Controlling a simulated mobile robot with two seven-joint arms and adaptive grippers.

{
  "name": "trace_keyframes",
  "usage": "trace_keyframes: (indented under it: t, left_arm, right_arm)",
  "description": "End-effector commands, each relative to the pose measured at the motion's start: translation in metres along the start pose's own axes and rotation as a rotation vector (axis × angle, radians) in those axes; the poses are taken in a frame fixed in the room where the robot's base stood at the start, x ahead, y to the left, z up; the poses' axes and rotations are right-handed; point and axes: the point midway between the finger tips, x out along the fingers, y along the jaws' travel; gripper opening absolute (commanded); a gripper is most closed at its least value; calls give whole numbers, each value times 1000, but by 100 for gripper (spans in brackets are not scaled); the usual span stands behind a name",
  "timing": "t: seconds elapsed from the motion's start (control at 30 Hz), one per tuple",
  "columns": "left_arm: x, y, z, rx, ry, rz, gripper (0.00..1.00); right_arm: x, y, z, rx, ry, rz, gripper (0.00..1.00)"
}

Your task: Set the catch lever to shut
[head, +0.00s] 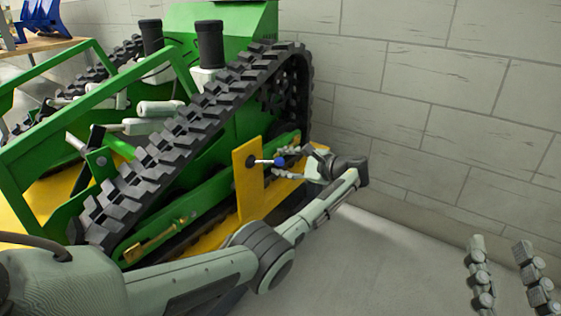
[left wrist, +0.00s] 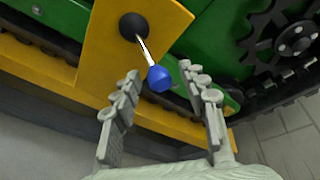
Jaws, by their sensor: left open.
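The catch lever is a thin metal rod with a blue knob (head: 280,161) at its end. It comes out of a black round pivot (head: 251,162) on a yellow plate (head: 247,190) at the side of the green tracked carrier. In the left wrist view the blue knob (left wrist: 158,79) lies between the tips of my left gripper (left wrist: 158,71), with gaps showing on both sides. My left gripper (head: 276,163) is open, its fingers one above and one below the knob in the head view. My right gripper (head: 499,244) is open and empty at the lower right.
The carrier's black track (head: 190,125) runs close above the lever. A brass-coloured latch (head: 155,240) sits lower on the green side beam. A grey block wall (head: 430,90) stands behind and to the right. The grey floor (head: 390,255) between my arms is clear.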

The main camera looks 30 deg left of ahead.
Motion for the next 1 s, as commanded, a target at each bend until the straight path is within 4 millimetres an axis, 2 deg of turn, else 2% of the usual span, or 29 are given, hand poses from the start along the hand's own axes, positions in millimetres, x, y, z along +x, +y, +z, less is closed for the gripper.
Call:
trace_keyframes:
  t: [0.3, 0.5, 0.7, 1.0]
  left_arm:
    - [-68, -1, -1, -1, 4, -3, 43]
    - [-97, -2, 0, -2, 3, -4, 43]
    - [-106, -2, 0, -2, 1, -4, 43]
    - [-106, -2, 0, -2, 1, -4, 43]
  right_arm:
    - [0, 0, 0, 0, 1, 0, 40]
    - [0, 0, 0, 0, 1, 0, 40]
    - [0, 0, 0, 0, 1, 0, 40]
    - [0, 0, 0, 0, 1, 0, 40]
